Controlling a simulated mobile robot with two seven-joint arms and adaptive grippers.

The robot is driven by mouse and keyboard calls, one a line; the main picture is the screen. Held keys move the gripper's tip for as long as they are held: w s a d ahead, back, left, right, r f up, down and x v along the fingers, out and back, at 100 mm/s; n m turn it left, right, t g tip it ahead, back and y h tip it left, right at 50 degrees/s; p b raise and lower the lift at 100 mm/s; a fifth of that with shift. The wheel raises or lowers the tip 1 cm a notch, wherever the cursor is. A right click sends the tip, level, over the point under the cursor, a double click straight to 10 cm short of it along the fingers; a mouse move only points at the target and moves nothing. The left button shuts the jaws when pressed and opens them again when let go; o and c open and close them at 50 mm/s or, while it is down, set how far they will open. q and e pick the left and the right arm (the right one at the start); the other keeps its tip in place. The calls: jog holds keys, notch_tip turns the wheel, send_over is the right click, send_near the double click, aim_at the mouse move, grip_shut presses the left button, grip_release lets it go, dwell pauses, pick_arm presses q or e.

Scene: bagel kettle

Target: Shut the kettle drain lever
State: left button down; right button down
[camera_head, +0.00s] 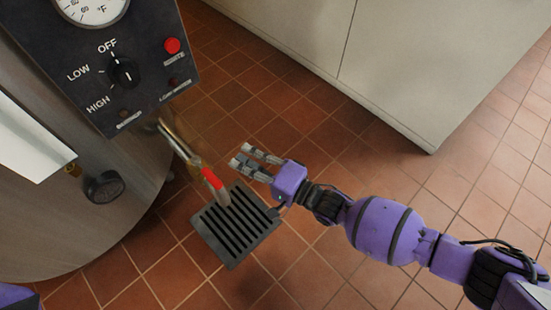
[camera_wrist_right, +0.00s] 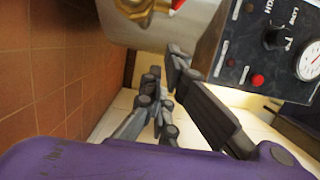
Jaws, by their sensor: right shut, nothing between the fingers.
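The kettle (camera_head: 130,205) is the large steel body at the left in the head view. A metal drain pipe (camera_head: 178,143) comes out from under its control panel. The red lever grip (camera_head: 212,179) lies in line with the pipe, above the floor grate. In the right wrist view, a brass valve part (camera_wrist_right: 140,8) and a bit of red (camera_wrist_right: 177,4) show at the top edge, mostly cut off. My right gripper (camera_head: 241,155) is shut and empty, to the right of the lever in the picture and apart from it. My left gripper is not in view.
The control panel (camera_head: 108,55) with knob and dial overhangs the pipe. A black floor grate (camera_head: 237,228) lies below. A pale cabinet (camera_head: 390,60) stands at the upper right. Tiled floor around the right gripper is clear.

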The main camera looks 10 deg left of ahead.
aim_at(206, 172)
pick_arm(q)
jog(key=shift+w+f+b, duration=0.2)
jog(key=shift+b, duration=0.1)
pick_arm(e)
jog(key=s+a, duration=0.1)
jog(key=s, duration=0.2)
jog(key=shift+a+f, duration=0.1)
jog(key=shift+a, duration=0.3)
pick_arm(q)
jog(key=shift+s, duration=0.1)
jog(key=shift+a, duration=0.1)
pick_arm(e)
jog(key=shift+s, duration=0.15)
